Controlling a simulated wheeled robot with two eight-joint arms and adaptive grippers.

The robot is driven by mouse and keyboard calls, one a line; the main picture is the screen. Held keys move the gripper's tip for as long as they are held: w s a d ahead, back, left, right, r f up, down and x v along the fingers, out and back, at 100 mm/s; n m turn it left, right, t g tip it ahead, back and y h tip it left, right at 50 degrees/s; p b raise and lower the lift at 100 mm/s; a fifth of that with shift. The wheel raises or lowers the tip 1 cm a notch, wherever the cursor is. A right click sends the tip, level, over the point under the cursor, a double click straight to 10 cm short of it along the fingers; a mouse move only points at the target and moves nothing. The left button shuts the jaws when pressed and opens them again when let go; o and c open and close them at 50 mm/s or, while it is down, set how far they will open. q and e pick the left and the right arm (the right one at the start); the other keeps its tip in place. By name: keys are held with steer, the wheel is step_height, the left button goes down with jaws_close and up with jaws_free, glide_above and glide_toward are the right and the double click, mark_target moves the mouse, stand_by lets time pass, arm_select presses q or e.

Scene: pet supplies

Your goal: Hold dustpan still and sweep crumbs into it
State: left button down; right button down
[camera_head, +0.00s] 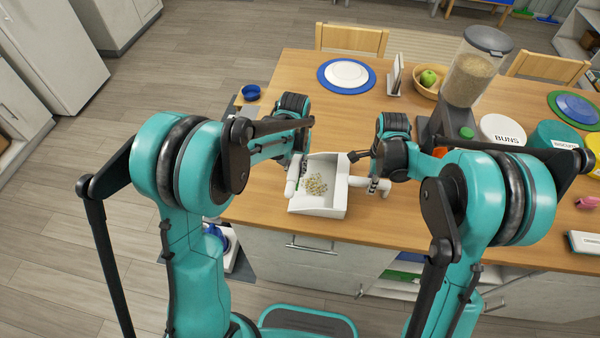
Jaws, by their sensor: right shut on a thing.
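A white dustpan (326,203) lies near the front edge of the wooden table. Small beige crumbs (315,186) lie together inside it, towards its left part. My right gripper (374,184) is shut on the white dustpan handle (384,191), which sticks out to the right. My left gripper (296,175) is at the left side of the dustpan, next to a white brush (290,188) with a little green on it. The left fingers are small and partly hidden, so their grip on the brush is unclear.
Behind my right arm stand a food dispenser (468,78), a bowl with a green apple (428,79) and a white "BUNS" bowl (502,129). A blue plate with a white one (346,74) lies at the back left. The table (337,118) is clear behind the dustpan.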

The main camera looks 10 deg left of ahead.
arm_select(q)
steer(key=shift+a+r, duration=0.25)
steer(key=shift+r, duration=0.2)
steer(key=a+r, duration=0.3)
steer(key=a, duration=0.9)
steer(key=shift+s, duration=0.15)
arm_select(e)
steer(key=c, duration=1.2)
jaws_free()
step_height(320, 180, up, 12)
